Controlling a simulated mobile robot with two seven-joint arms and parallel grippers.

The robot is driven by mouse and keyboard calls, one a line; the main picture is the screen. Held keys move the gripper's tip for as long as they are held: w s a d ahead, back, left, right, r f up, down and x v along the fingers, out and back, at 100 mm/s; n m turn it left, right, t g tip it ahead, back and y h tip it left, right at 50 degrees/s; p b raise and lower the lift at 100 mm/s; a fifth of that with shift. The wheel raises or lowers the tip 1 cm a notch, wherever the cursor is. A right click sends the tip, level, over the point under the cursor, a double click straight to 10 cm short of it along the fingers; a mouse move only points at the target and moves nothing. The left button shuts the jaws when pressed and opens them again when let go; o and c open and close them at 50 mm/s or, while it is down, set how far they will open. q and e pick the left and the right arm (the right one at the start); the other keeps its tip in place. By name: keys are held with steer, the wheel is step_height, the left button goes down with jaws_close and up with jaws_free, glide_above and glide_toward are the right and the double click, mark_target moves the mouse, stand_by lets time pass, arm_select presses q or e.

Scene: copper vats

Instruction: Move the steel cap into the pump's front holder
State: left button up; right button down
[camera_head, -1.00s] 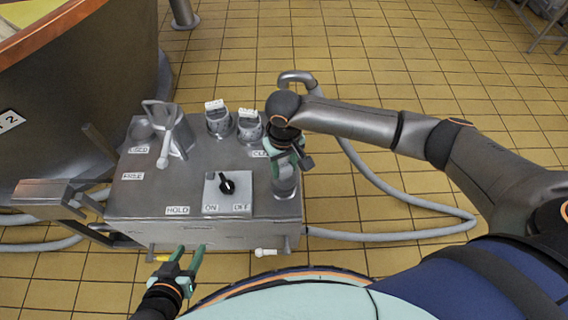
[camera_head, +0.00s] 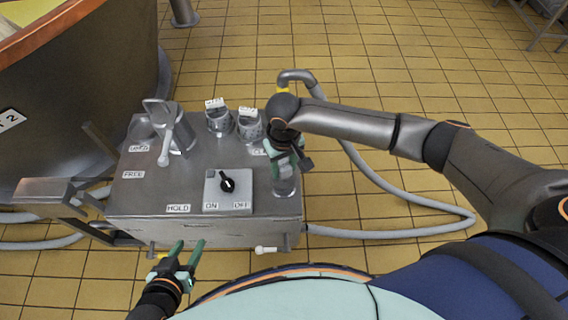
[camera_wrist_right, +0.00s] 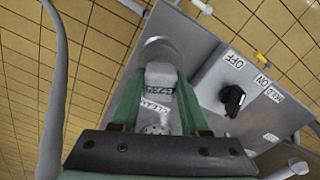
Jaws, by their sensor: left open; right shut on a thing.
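My right gripper (camera_wrist_right: 160,95) is shut on a small grey piece with a printed tag, which I take to be the steel cap (camera_wrist_right: 160,74). In the head view this gripper (camera_head: 285,163) is over the right side of the pump top, and its own wrist largely hides the cap. A round steel holder (camera_head: 285,187) stands at the pump's front right corner, just below the gripper; it also shows beyond the fingertips in the right wrist view (camera_wrist_right: 160,48). Whether cap and holder touch, I cannot tell. My left gripper (camera_head: 186,252) is open and empty before the pump's front.
Two tagged cups (camera_head: 218,120) (camera_head: 249,127) stand at the back of the pump top (camera_head: 150,195). A lever fitting (camera_head: 172,130) is at the back left, a black knob (camera_head: 227,184) in front. A grey hose (camera_head: 400,205) loops across the floor right. A copper vat (camera_head: 70,100) stands left.

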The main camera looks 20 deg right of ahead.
steer(key=shift+c, duration=1.7)
jaws_free()
steer(key=shift+r+p, duration=1.95)
steer(key=shift+r, duration=4.3)
